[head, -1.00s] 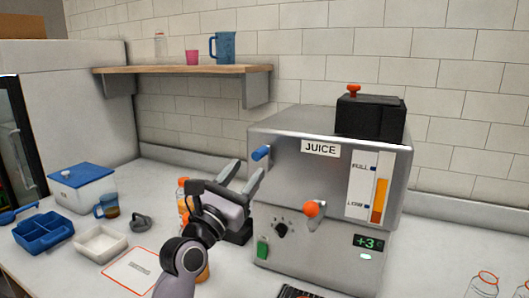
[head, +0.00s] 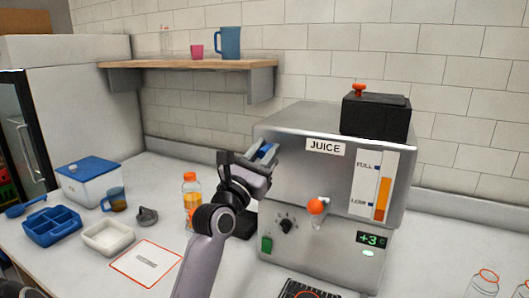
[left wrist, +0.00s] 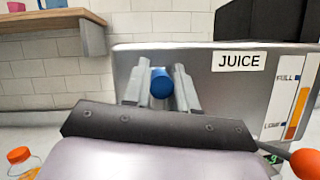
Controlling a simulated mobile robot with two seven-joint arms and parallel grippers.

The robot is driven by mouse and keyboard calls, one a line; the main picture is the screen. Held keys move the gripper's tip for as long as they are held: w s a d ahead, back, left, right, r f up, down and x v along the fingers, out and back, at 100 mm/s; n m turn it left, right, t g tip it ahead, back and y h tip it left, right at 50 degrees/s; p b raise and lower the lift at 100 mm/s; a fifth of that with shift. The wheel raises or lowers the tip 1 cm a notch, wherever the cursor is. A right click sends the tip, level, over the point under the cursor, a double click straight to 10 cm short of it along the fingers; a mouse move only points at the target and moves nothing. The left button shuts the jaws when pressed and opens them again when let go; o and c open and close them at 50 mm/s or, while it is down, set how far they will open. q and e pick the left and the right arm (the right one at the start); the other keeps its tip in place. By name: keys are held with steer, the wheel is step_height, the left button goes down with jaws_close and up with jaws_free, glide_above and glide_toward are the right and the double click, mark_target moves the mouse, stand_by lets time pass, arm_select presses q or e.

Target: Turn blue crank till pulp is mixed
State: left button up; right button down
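The blue crank handle (head: 263,152) sticks out from the upper left of the steel juice machine (head: 318,185). My left gripper (head: 262,156) is at the handle, with one finger on each side of it. In the left wrist view, the handle's round blue end (left wrist: 161,83) sits between the two fingers (left wrist: 161,85). Narrow gaps seem to separate it from the fingers, so they look open around it. The level gauge (head: 374,186) shows an orange column between the LOW and FULL marks. My right gripper is not in view.
An orange-knobbed lever (head: 316,206) is on the machine front, with a dial (head: 287,225) and a green switch (head: 267,244). An orange bottle (head: 192,203) stands left of my arm. A blue tray (head: 52,227) and white tray (head: 108,238) are farther left.

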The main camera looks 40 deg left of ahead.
arm_select(q)
jaws_close()
steer(key=shift+d+m, duration=0.1)
steer(key=shift+m, duration=0.3)
